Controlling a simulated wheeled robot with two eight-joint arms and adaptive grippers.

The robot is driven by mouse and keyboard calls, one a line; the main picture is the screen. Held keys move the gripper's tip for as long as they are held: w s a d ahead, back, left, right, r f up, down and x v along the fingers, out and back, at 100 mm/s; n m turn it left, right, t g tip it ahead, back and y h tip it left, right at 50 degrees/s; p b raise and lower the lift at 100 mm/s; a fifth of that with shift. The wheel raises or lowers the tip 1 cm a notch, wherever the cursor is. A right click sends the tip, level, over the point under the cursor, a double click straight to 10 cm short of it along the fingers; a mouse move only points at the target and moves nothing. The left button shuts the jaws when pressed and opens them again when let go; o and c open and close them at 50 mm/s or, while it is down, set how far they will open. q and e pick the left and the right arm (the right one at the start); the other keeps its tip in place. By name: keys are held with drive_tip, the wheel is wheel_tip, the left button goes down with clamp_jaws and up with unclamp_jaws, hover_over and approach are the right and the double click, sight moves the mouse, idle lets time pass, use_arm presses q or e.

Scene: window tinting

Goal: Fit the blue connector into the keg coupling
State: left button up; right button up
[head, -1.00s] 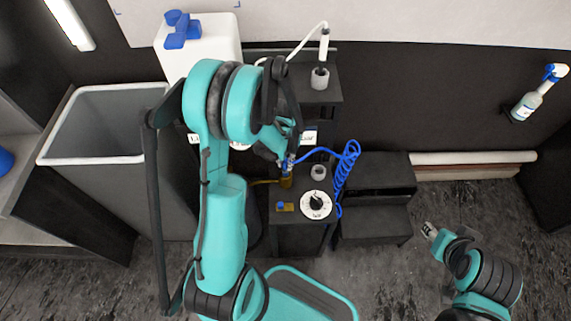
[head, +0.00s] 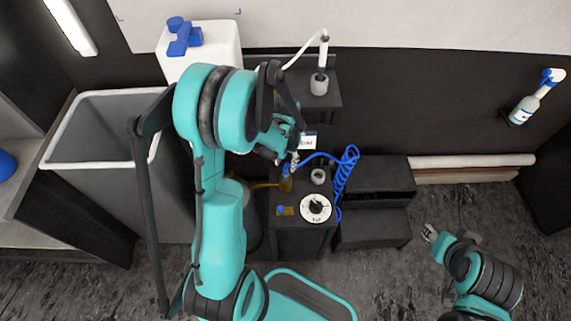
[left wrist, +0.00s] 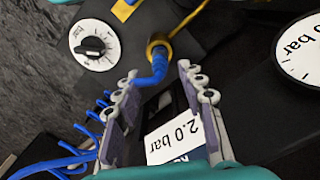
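The blue connector (left wrist: 159,62) sits with its end in the round mouth of the yellow keg coupling (left wrist: 153,38) in the left wrist view. How deep it sits I cannot tell. In the head view the coupling (head: 286,184) stands upright on the black stand, with blue at its top. My left gripper (left wrist: 158,75) is open, its fingers apart on both sides of the connector's hose end, with gaps showing. In the head view the left gripper (head: 294,160) is just above the coupling, partly hidden by its arm. My right gripper (head: 430,233) is far off at the right, its fingers too small to read.
A coiled blue hose (head: 347,182) hangs to the right of the coupling. A grey bin (head: 103,125) stands at left.

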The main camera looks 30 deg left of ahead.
use_arm(q)
wheel_tip(320, 180, up, 9)
drive_tip(key=p, duration=0.3)
drive_tip(key=s+d+r+t, duration=0.7)
drive_tip(key=s+d+r, duration=0.3)
drive_tip(key=r, duration=0.3)
drive_tip(key=shift+s+d+r, duration=0.25)
drive_tip(key=shift+s+d, duration=0.05)
drive_tip(key=shift+s, duration=0.25)
